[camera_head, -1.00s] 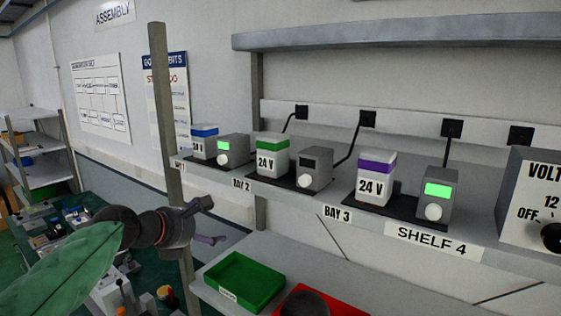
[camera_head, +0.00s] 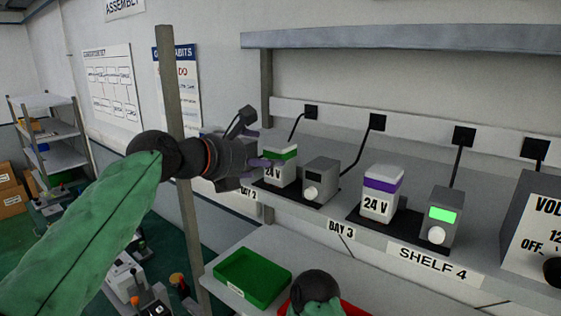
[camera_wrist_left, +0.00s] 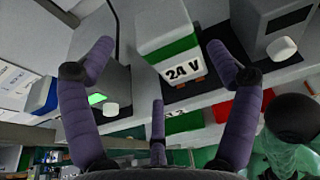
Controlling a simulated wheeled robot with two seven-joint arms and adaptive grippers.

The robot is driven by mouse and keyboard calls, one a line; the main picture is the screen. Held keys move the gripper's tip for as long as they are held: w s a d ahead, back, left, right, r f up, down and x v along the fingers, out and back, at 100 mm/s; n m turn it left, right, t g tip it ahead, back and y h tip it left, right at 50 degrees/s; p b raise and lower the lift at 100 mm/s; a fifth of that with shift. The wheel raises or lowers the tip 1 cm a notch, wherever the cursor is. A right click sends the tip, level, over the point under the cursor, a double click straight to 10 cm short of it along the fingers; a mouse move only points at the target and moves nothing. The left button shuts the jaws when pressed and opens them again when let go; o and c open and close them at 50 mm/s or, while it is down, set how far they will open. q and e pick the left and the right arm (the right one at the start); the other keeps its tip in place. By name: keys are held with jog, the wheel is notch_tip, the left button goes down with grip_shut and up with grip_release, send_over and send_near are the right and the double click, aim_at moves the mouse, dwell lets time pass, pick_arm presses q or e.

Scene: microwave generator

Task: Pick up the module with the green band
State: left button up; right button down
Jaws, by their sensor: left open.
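The module with the green band (camera_head: 280,172) is a white box marked 24 V. It stands upright on a black pad on the shelf, at the middle of the head view. It also shows in the left wrist view (camera_wrist_left: 168,40), between my spread purple fingers. My left gripper (camera_head: 255,157) is open and just left of the module, its fingertips beside it in the head view. Nothing is held. I cannot tell whether a finger touches the module. My right gripper is out of view; only a dark joint and green sleeve of that arm show at the bottom.
A grey box with a knob and dark display (camera_head: 320,182) stands close right of the module. A purple-banded module (camera_head: 380,195) and a grey box with a lit display (camera_head: 439,218) are farther right. A post (camera_head: 180,130) stands left. A green tray (camera_head: 252,278) sits below the shelf.

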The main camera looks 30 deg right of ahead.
aim_at(268, 158)
pick_arm(q)
jog(key=p+x, duration=0.1)
jog(key=x, duration=0.3)
jog(key=shift+d+p, duration=0.15)
jog(key=shift+p, duration=0.15)
jog(key=shift+w+d+f, duration=0.1)
jog(key=shift+d+f, duration=0.15)
jog(key=shift+d, duration=0.15)
jog(key=shift+a, duration=0.2)
jog(key=shift+c, duration=1.1)
jog(key=c, duration=0.9)
jog(key=shift+r, duration=0.1)
